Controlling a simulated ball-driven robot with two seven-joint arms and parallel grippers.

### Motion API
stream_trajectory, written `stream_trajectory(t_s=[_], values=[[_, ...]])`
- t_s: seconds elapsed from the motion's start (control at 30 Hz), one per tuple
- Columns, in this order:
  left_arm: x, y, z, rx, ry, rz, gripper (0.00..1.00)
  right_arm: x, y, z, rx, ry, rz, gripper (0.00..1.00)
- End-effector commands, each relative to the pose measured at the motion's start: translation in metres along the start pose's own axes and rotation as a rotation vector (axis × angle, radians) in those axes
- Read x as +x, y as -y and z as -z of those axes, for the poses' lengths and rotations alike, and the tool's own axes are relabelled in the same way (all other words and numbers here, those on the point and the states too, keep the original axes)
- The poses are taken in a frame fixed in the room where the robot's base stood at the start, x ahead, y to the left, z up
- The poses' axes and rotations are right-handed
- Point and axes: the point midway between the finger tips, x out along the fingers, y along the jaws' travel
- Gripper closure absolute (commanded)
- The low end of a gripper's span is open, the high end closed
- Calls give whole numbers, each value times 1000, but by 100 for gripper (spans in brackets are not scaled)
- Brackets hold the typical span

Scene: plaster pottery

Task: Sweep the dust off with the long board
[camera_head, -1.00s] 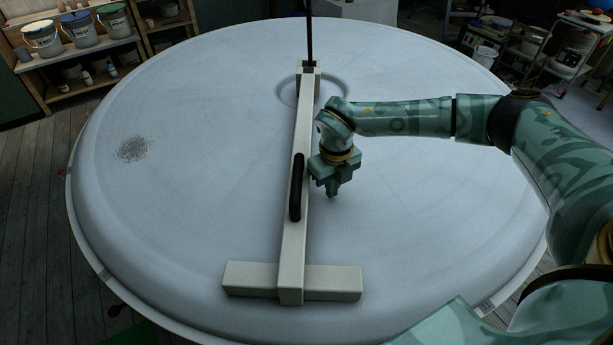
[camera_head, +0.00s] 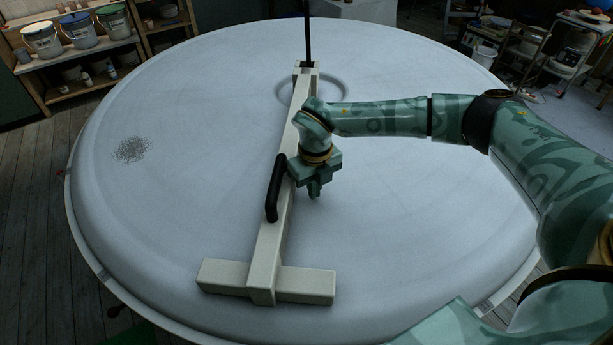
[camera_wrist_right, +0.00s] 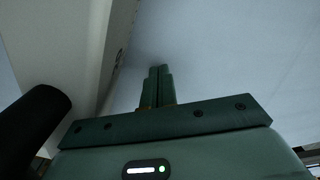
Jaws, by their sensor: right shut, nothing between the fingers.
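The long board (camera_head: 268,245) is a pale beam with a crosspiece at its near end and a black handle (camera_head: 274,188) on its left side. It lies over the large round plaster surface (camera_head: 420,230), slanting from the central black rod to the lower left. The dust (camera_head: 132,150) is a grey speckled patch on the left, apart from the board. My right gripper (camera_head: 315,194) is shut and empty, close against the board's right side; whether it touches is hard to tell. In the right wrist view its closed fingers (camera_wrist_right: 158,85) point over the plaster, with the board (camera_wrist_right: 85,50) to their left. My left gripper is out of view.
A thin black rod (camera_head: 308,35) stands at the board's far end within a ring-shaped ridge. Shelves with buckets (camera_head: 80,30) stand behind on the left. Chairs and clutter (camera_head: 535,40) stand at the back right. The plaster between board and dust is clear.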

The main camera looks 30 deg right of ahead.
Motion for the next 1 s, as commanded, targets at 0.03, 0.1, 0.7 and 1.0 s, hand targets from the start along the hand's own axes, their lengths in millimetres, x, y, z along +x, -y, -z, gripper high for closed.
stream_trajectory(t_s=[0.03,0.1,0.7,1.0], values=[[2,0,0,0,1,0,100,6,-4,2,-6,-9,2,100],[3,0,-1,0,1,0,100,6,-8,-1,-7,-8,1,100],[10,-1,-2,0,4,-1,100,6,-38,-21,-5,-7,3,100],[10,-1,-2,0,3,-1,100,5,-38,-21,-4,-8,3,100]])
